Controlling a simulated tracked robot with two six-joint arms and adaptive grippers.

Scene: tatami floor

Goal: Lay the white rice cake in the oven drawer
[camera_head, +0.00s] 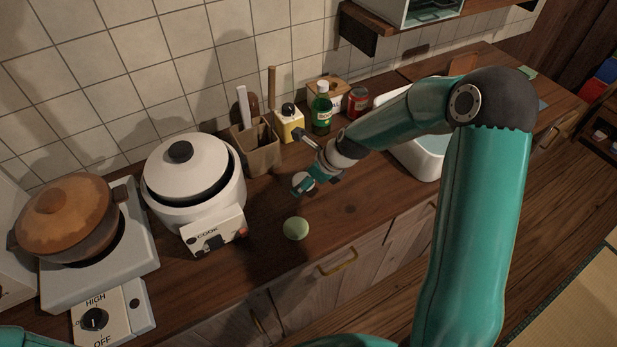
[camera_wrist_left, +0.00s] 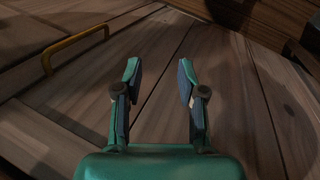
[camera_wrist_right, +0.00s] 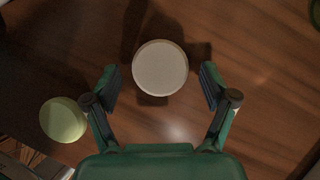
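The white rice cake (camera_wrist_right: 160,67) is a pale round disc in the right wrist view. It lies ahead of and between the fingertips of my right gripper (camera_wrist_right: 160,88), with a gap on both sides. That gripper is open and empty. In the head view the white rice cake (camera_head: 302,180) shows partly behind my right gripper (camera_head: 316,184) over the counter. My left gripper (camera_wrist_left: 158,82) is open and empty in front of wooden cabinet fronts in the left wrist view. I cannot make out an oven drawer in any view.
A green rice cake (camera_head: 296,228) lies near the counter's front edge. A white rice cooker (camera_head: 190,180), a clay pot (camera_head: 66,215) on a stove and a utensil box (camera_head: 257,150) stand around. The sink (camera_head: 425,160) is right. Bare counter (camera_head: 350,215) lies right of the green cake.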

